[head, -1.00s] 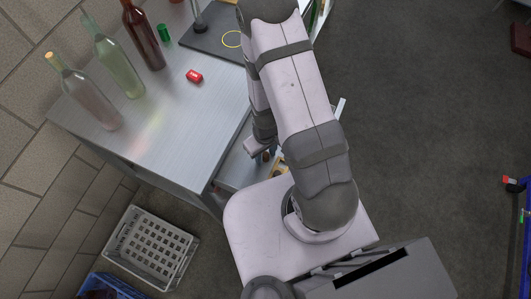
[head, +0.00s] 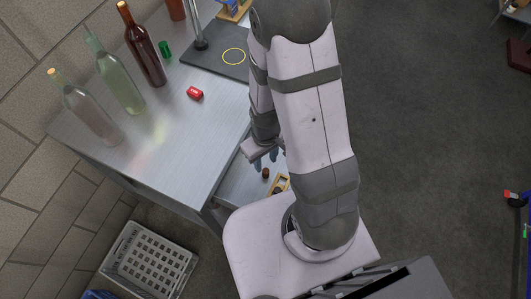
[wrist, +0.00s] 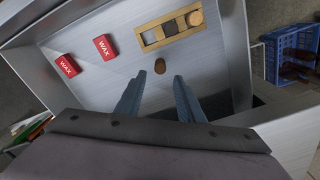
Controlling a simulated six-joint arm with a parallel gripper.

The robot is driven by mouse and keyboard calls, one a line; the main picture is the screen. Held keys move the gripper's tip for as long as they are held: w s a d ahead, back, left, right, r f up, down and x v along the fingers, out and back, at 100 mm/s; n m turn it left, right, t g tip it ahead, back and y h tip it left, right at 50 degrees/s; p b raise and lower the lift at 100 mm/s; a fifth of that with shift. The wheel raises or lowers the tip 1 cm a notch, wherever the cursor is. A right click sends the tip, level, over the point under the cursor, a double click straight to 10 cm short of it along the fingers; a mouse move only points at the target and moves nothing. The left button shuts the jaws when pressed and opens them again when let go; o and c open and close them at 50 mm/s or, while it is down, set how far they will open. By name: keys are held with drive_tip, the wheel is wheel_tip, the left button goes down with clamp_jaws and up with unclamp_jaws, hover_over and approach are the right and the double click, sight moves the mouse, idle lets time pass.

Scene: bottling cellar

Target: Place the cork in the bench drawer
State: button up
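The brown cork (wrist: 159,66) is inside the open bench drawer (wrist: 120,82), on its bare metal floor. It also shows in the head view (head: 265,172), just below my gripper (head: 265,160). In the wrist view my gripper (wrist: 158,92) has its two blue-grey fingers spread apart with nothing between them. The cork appears just beyond the fingertips, in line with the gap, and is not held. My arm hides part of the drawer in the head view.
The drawer also holds two red wax blocks (wrist: 66,65) (wrist: 105,47) and a wooden tray (wrist: 172,29). On the bench (head: 185,130) stand bottles (head: 121,84), a red block (head: 195,93) and a green cylinder (head: 165,50). Crates (head: 150,258) (wrist: 292,55) stand on the floor.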

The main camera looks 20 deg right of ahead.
drive_tip(key=shift+r, duration=2.05)
wheel_tip(320, 180, up, 11)
drive_tip(key=m, duration=0.3)
hover_over(265, 170)
drive_tip(key=s, duration=0.4)
drive_tip(key=shift+s+d+r, duration=0.1)
drive_tip(key=shift+d, duration=0.15)
